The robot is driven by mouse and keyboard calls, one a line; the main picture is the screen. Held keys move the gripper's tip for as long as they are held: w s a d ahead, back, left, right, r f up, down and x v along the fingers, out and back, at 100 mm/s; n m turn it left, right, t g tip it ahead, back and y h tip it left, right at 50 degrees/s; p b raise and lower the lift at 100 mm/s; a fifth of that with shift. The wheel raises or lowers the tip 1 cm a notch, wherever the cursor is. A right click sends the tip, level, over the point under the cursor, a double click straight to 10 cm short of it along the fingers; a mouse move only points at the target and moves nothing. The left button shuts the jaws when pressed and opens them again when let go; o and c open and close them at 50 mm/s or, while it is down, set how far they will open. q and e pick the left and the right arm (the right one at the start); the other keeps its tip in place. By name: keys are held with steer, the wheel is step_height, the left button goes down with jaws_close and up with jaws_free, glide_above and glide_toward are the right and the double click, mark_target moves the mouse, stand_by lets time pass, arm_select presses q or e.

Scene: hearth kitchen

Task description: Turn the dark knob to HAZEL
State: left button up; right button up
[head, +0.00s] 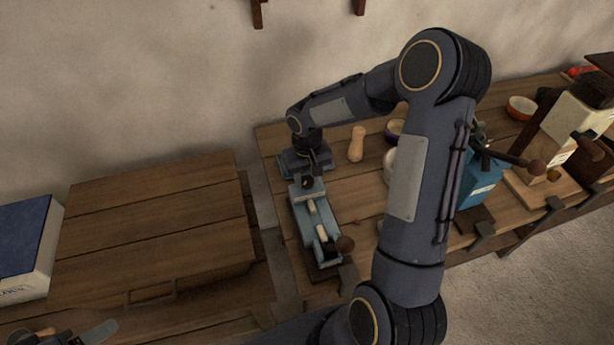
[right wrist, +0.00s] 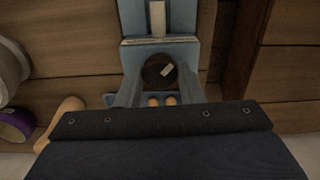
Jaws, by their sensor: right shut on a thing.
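The dark round knob (right wrist: 158,72) sits on a blue-grey device (right wrist: 130,15), with a pale mark on its face slanting up to the right in the right wrist view. My right gripper (right wrist: 158,82) is shut on the knob, one finger on each side of it. In the head view my right gripper (head: 306,172) reaches down onto the far end of the device (head: 326,255). A pale strip (right wrist: 160,41) lies beside the knob; I cannot read HAZEL anywhere. A part of my left gripper (head: 95,334) seems to show at the bottom left, cut off by the frame.
A wooden peg-like piece (head: 356,146) and a purple bowl (head: 394,130) stand right of the gripper. Further right are a blue machine (head: 478,182) and an orange bowl (head: 520,108). A wooden box (head: 150,230) stands left.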

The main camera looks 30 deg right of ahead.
steer(key=n+b, duration=0.1)
steer(key=n, duration=0.7)
steer(key=shift+n, duration=0.4)
steer(key=n, duration=0.4)
steer(key=shift+r+n, duration=0.1)
steer(key=shift+n, duration=2.1)
steer(key=o, duration=1)
